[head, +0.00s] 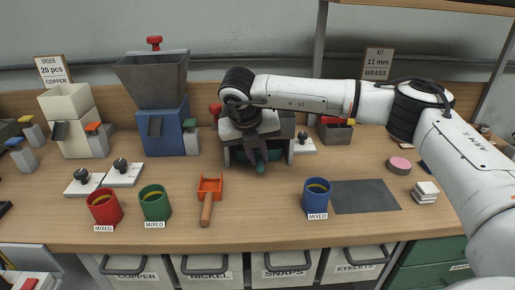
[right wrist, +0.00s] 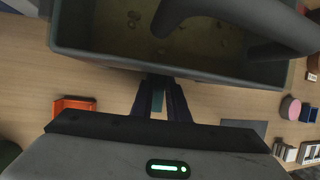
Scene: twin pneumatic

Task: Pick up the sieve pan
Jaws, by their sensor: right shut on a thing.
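My right gripper (head: 260,163) is in the middle of the bench, reaching down at the front of a dark grey and green unit (head: 284,150). In the right wrist view the fingers (right wrist: 158,98) are shut on a narrow teal piece, which I take for the grip of the sieve pan. Beyond them is a dark open pan (right wrist: 105,62) with small pieces on its brownish floor. A dark curved part (right wrist: 195,12) hides some of its inside. In the head view my wrist hides most of the pan. My left gripper is not in view.
Red (head: 104,208), green (head: 155,204) and blue (head: 316,198) cups stand near the front edge. An orange scoop (head: 210,195) lies between the green and blue cups. A blue hopper machine (head: 163,118) stands to the left. A dark mat (head: 365,196) lies to the right.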

